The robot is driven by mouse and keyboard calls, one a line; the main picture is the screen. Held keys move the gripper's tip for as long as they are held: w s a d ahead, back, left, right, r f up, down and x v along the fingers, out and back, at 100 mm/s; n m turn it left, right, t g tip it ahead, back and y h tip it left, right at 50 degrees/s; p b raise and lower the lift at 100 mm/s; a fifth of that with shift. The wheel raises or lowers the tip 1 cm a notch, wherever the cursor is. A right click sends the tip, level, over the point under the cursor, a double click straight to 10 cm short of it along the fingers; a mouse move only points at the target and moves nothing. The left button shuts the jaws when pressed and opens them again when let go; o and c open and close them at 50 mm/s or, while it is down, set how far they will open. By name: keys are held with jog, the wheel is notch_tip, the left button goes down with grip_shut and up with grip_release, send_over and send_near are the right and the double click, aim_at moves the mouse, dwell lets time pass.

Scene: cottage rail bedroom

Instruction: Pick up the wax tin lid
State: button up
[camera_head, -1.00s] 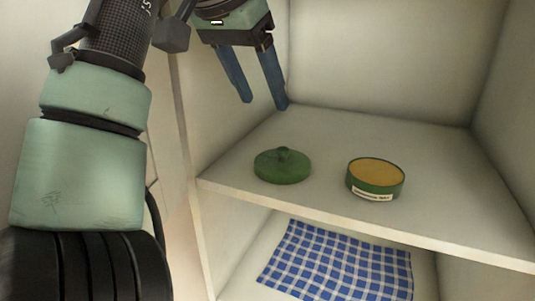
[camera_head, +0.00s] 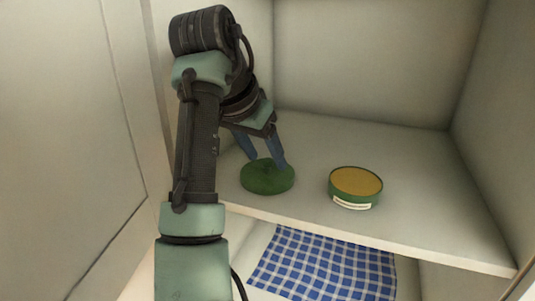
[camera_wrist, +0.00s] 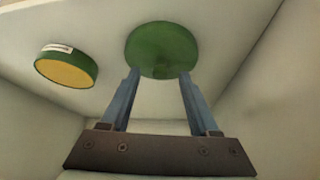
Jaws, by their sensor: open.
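The wax tin lid (camera_head: 267,179) is a round green disc lying on the shelf. It also shows in the wrist view (camera_wrist: 161,48), beyond my fingertips. My gripper (camera_head: 266,161) is open, with its blue fingers pointing down over the lid. In the wrist view my gripper (camera_wrist: 158,74) has its two fingers apart, with the tips near the lid's edge. Whether they touch the lid I cannot tell. The lid's knob is hard to make out now. The open wax tin (camera_head: 355,187), green with yellow-orange wax and a white label, stands to the right of the lid.
The shelf (camera_head: 420,215) has side and back walls and a front edge just before the lid. A blue-and-white checked cloth (camera_head: 325,265) lies on the level below. The shelf is clear right of the tin and behind both objects.

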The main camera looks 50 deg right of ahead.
aim_at(266, 161)
jog(key=shift+d+f, duration=0.25)
jog(key=shift+f, duration=0.3)
grip_shut()
jog(key=shift+r, duration=0.15)
notch_tip(266, 161, up, 9)
jog(key=b, duration=0.2)
jog(key=s+d+p, duration=0.1)
jog(key=s+d, duration=0.1)
jog(key=s, duration=0.5)
jog(key=s+d+p, duration=0.1)
jog(key=s+d, duration=0.2)
jog(key=s, duration=0.4)
jog(key=shift+s+f+m, duration=0.25)
jog(key=shift+f+m, duration=0.05)
jog(key=shift+f, duration=0.05)
jog(key=shift+d, duration=0.1)
